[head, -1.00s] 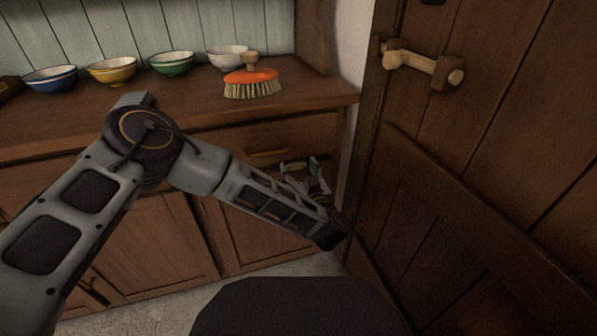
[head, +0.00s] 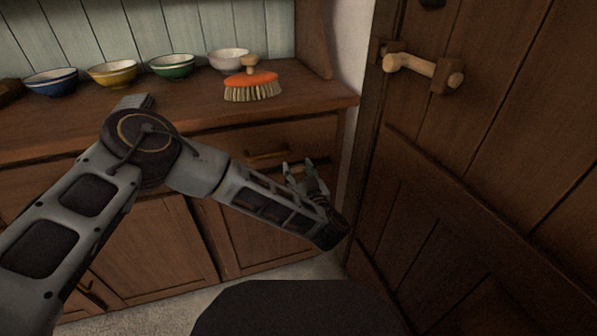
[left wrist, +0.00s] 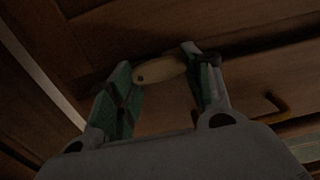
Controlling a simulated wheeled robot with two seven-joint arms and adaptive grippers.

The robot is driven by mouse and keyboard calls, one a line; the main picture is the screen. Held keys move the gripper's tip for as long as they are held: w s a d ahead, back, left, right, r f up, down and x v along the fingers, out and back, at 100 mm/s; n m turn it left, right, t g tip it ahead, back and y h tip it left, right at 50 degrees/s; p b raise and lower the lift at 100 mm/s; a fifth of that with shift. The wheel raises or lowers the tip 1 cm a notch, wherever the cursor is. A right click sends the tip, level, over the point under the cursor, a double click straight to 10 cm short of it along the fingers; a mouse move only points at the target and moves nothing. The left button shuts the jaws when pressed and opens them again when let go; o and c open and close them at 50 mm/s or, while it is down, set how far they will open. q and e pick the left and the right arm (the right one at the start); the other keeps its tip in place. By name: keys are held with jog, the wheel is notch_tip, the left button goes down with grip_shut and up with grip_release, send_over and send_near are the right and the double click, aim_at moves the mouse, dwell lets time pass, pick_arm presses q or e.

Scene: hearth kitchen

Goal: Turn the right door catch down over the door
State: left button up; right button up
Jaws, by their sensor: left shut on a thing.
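The door catch is a pale, rounded wooden piece (left wrist: 160,70) on the dark front of the sideboard, between the fingers in the left wrist view. It lies nearly crosswise there, with a small dark spot near its left end. My left gripper (head: 299,168) is at the sideboard front, just right of and below the drawer handle. In the left wrist view its green-padded fingers (left wrist: 160,72) are shut on the catch. In the head view the catch is mostly hidden by the fingers. My right gripper is not in view.
A sideboard (head: 190,115) bears several bowls and an orange brush (head: 252,86). A brass drawer handle (head: 266,153) is close to the left gripper. A large wooden door (head: 480,150) with a wooden bar latch (head: 420,67) stands at the right.

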pick_arm(q)
jog(key=shift+f+n, duration=0.1)
jog(key=shift+n, duration=0.3)
jog(key=n, duration=0.4)
jog(key=shift+f, duration=0.4)
jog(key=n, duration=0.4)
jog(key=shift+d+f+n, duration=0.15)
jog(key=shift+f+n, duration=0.15)
jog(key=shift+f, duration=0.1)
jog(key=n, duration=0.4)
jog(key=shift+d+f, duration=0.25)
jog(key=shift+w+d+f+n, duration=0.1)
jog(key=shift+d+n, duration=0.1)
jog(key=shift+n, duration=0.95)
jog(key=shift+w+d+f+n, duration=0.1)
jog(key=shift+d+n, duration=0.05)
jog(key=shift+n, duration=1)
jog(key=o, duration=1)
